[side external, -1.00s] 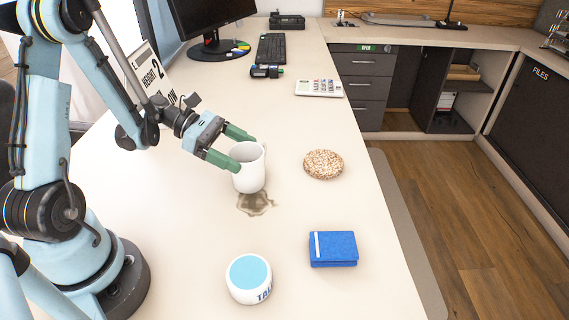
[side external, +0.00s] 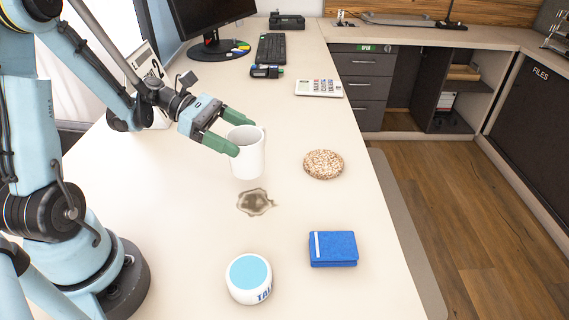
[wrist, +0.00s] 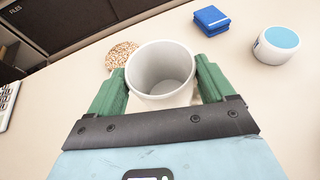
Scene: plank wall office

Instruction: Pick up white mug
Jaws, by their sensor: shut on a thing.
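The white mug (side external: 247,155) is upright and held above the desk in the side external view. My gripper (side external: 232,134) is shut on it, with green fingers on either side of its upper part. In the wrist view, the mug (wrist: 161,76) sits between the two green fingers of my gripper (wrist: 162,82), and its inside looks empty. A brown stain (side external: 255,202) lies on the desk below the mug, fully in view.
A speckled round disc (side external: 323,164) lies right of the mug. A blue box (side external: 333,249) and a white cylinder with a light blue top (side external: 249,278) stand nearer the camera. A calculator (side external: 319,88), keyboard (side external: 271,48) and monitor (side external: 211,22) are farther back. The desk's right edge is beyond the disc.

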